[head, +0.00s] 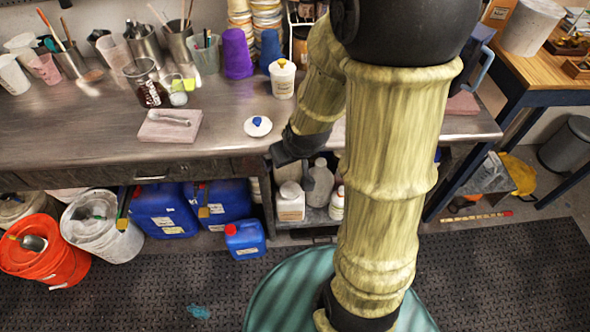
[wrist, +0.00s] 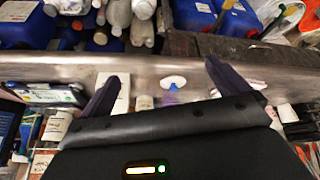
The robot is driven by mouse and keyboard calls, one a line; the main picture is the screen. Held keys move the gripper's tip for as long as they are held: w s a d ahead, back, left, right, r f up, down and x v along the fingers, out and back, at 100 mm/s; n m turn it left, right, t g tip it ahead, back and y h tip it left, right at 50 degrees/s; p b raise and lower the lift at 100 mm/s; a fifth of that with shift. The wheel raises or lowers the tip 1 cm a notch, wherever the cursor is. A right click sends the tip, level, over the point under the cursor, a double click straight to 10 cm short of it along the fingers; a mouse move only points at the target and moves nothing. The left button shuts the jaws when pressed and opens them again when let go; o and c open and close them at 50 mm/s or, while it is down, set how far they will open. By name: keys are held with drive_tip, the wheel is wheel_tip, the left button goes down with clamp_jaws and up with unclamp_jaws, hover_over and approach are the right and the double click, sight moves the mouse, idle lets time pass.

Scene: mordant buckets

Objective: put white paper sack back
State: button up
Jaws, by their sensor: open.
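I cannot make out a white paper sack for certain in either view. My gripper (head: 292,148) is at the front edge of the metal bench, partly hidden by my own arm in the head view. In the wrist view my gripper (wrist: 166,68) has its two dark fingers wide apart with nothing held between them. A small white lid with a blue knob (head: 258,126) lies on the bench near my gripper. That lid also shows between the fingers in the wrist view (wrist: 173,83), apart from them.
The metal bench (head: 225,120) holds a pink block (head: 170,126), a dark-filled beaker (head: 148,85) and several cups. Beneath are an orange bucket (head: 50,262), a white bucket (head: 100,238), blue jugs (head: 163,212) and a shelf of bottles (head: 291,203). A wooden table (head: 530,65) stands right.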

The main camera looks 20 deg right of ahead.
drive_tip(key=s+a+r+m+g, duration=0.1)
drive_tip(key=s+r+g, duration=0.1)
drive_tip(key=s, duration=0.5)
drive_tip(key=shift+a+r+g, duration=0.3)
drive_tip(key=shift+a+r, duration=0.1)
drive_tip(key=shift+r, duration=0.3)
